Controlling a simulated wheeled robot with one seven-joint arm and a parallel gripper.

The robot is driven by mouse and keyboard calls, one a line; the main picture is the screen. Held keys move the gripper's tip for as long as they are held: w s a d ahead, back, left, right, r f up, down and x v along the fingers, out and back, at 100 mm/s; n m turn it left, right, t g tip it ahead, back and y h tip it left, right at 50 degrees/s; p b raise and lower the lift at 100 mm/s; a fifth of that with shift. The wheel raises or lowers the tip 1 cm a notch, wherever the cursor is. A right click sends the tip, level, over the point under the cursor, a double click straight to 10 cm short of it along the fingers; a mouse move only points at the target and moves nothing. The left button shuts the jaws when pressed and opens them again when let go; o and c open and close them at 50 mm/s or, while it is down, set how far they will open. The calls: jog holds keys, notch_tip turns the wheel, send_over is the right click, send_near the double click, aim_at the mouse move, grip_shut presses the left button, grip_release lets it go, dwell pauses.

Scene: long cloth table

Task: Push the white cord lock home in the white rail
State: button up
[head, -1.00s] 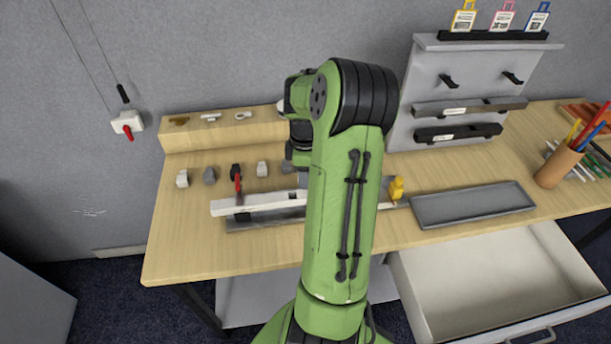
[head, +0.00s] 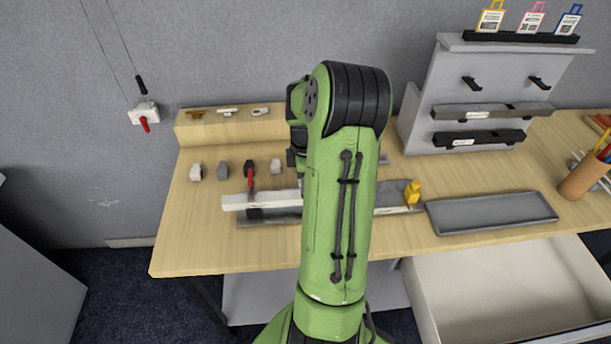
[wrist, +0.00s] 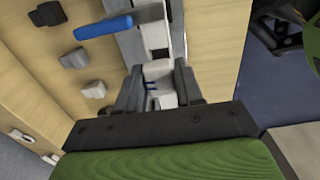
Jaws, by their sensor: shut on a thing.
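In the wrist view my gripper (wrist: 158,82) is shut on a small white block, the white cord lock (wrist: 158,70), with thin blue marks below it. The white rail (wrist: 149,10) runs up the picture beyond my fingertips, with a dark piece across it. The lock lines up with the rail, but I cannot tell how far it is in. In the head view the white rail (head: 262,201) lies along a grey fixture (head: 270,218). My arm hides its middle, my gripper and the lock.
A red-handled clamp (head: 250,176) stands at the rail's left part, and a yellow piece (head: 412,193) at its right end. Several small blocks (head: 222,170) stand behind. A grey tray (head: 490,208) lies to the right, above an open drawer (head: 490,280). A blue handle (wrist: 103,27) shows in the wrist view.

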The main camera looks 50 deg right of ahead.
jog(key=shift+f+b, duration=0.3)
jog(key=shift+f, duration=0.45)
jog(key=shift+f+b, duration=0.45)
jog(key=shift+f, duration=0.35)
dwell(1.1)
jog(key=o, duration=1.1)
jog(key=shift+r, duration=0.15)
notch_tip(320, 180, up, 16)
jog(key=p, duration=0.2)
jog(key=shift+f+p, duration=0.2)
jog(key=shift+p, duration=0.2)
